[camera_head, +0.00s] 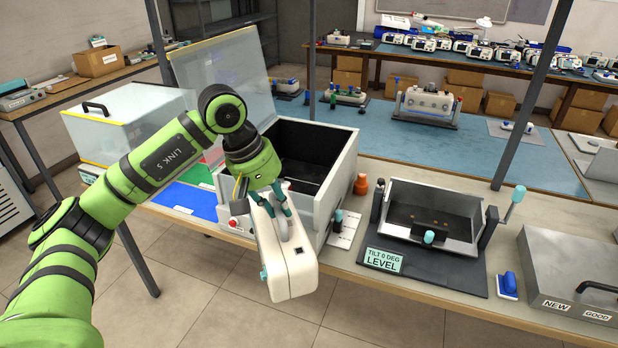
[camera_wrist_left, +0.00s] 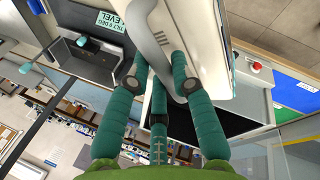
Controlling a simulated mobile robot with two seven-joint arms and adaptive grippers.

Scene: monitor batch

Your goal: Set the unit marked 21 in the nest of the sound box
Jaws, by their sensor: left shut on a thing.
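My left gripper (camera_head: 272,203) is shut on the handle of a white monitor unit (camera_head: 288,265). The unit hangs in front of the table's front edge, tilted. No number 21 can be read on it. In the left wrist view the teal fingers (camera_wrist_left: 158,82) close around the grey handle (camera_wrist_left: 150,42) of the white unit (camera_wrist_left: 195,40). The sound box appears to be the white open-topped box (camera_head: 340,185) with a dark lined inside, behind the unit; its clear lid (camera_head: 225,75) stands raised. The nest inside is mostly hidden by the wall and my gripper. My right gripper is not in view.
A tilt stand (camera_head: 430,215) with a "LEVEL" sign (camera_head: 383,260) stands right of the box. A grey case (camera_head: 575,285) marked NEW and GOOD is at far right. An orange bottle (camera_head: 361,185) stands beside the box. A clear-covered box (camera_head: 125,125) is at left.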

